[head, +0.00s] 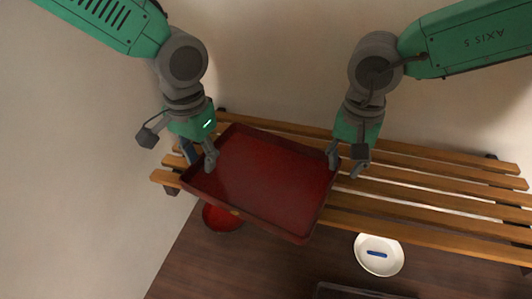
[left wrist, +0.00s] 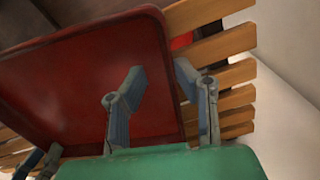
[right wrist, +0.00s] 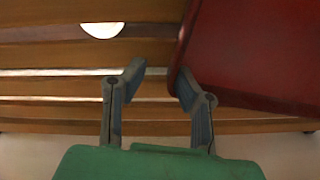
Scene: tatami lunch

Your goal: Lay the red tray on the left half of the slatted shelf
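The red tray (head: 268,180) is on or just above the left half of the slatted shelf (head: 430,189), turned a little, with its front corner reaching past the front slat. I cannot tell whether it lies fully flat. My left gripper (head: 199,160) is open at the tray's left rim, one finger over the inside and one outside; the left wrist view shows a gap between these fingers (left wrist: 160,72). My right gripper (head: 346,165) is open at the right rim; in the right wrist view its fingers (right wrist: 160,72) are apart, with one at the tray edge (right wrist: 250,55).
A red bowl (head: 221,220) is below the shelf's front edge, partly hidden by the tray. A white dish (head: 379,262) with a blue item sits on the dark surface at front right. A dark-edged item (head: 350,292) is at the bottom. The shelf's right half is clear.

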